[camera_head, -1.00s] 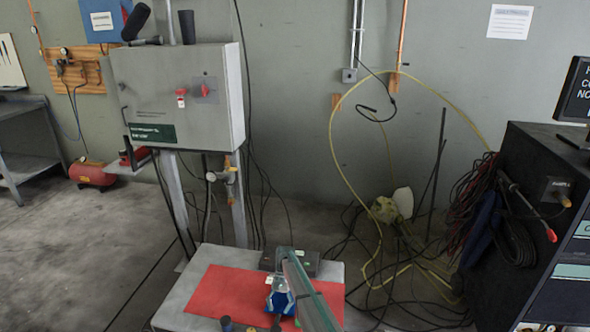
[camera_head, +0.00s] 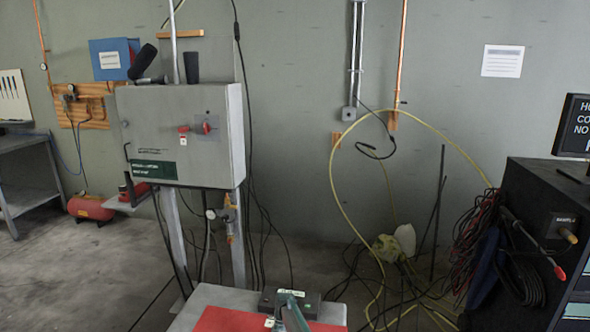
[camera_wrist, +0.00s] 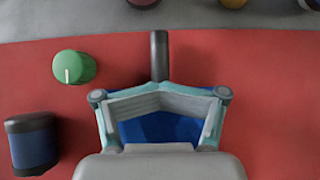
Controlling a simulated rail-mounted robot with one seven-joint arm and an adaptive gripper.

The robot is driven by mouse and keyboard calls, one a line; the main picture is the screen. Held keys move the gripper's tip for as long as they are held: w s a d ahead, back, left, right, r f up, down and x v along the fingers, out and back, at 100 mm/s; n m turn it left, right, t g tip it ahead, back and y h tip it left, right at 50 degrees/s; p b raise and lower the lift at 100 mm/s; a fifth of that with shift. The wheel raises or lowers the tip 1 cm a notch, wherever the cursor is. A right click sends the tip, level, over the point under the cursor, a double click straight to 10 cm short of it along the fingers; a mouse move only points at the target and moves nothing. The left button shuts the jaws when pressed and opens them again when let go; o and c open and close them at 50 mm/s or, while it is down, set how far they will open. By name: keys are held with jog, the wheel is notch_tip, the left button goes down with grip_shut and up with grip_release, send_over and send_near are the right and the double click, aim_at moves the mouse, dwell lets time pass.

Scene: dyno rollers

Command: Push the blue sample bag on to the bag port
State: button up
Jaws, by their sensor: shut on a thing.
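In the wrist view my gripper (camera_wrist: 160,92) is shut, its teal fingers framing a blue thing (camera_wrist: 160,130) that I take to be the blue sample bag. A dark round stub (camera_wrist: 159,56) sticks out past the fingertips. My gripper's pads and body hide most of the held thing. The red mat (camera_wrist: 270,100) lies below.
A green knob (camera_wrist: 74,67) and a dark blue cylinder (camera_wrist: 32,143) lie left of my gripper. A black box (camera_head: 313,302) sits at the table's back. A red-tipped lever (camera_head: 535,248) and hanging cables (camera_head: 470,235) stick out from the cabinet (camera_head: 530,190).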

jog(key=shift+r, duration=0.1)
jog(key=shift+r+p, duration=0.3)
jog(key=shift+r, duration=0.7)
grip_shut()
jog(key=shift+r+p, duration=0.9)
jog(key=shift+r, duration=1.05)
jog(key=shift+o, duration=1.9)
grip_release()
